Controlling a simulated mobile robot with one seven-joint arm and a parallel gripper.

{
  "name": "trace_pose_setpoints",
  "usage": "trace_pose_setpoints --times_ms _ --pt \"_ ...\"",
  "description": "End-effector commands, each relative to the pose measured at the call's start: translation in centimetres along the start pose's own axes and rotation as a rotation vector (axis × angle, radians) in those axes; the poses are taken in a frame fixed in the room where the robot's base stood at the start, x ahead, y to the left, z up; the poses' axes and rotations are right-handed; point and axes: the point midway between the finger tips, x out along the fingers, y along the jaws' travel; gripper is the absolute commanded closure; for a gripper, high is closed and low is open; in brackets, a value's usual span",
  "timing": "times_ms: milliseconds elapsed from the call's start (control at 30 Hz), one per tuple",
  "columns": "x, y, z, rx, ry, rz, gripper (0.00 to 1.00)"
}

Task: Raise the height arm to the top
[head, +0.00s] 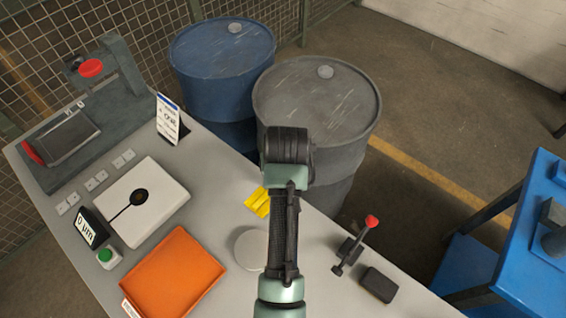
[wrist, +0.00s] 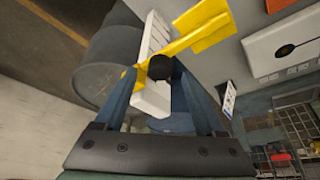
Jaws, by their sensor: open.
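The yellow height arm (wrist: 200,27) shows in the wrist view as a flat yellow bar with a wider plate at its far end. In the head view its yellow plate (head: 257,203) shows just left of my arm; the rest is hidden. A white post (wrist: 155,38) with marks stands behind the bar in the wrist view. A round black knob (wrist: 159,67) sits on the bar. My gripper (wrist: 156,76) is open, with the knob in view between its fingertips; I cannot tell whether they touch it. My arm hides the gripper in the head view.
An orange tray (head: 172,275), a white plate with a black dial (head: 145,210) and a green button (head: 105,256) lie on the grey table (head: 215,170). A red-tipped lever (head: 371,222) stands right of my arm. Blue (head: 220,55) and grey (head: 318,95) drums stand behind.

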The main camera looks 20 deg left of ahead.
Motion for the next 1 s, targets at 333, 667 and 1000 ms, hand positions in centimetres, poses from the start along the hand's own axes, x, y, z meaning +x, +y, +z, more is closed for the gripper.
trace_pose_setpoints --times_ms 333,667,1000 --pt "-7.0 0.1 -0.1 0.000 0.009 0.001 0.28" --pt "-10.8 0.0 0.0 0.001 0.002 0.000 0.28" --pt "-11.0 0.0 0.0 0.001 0.001 0.000 0.28"
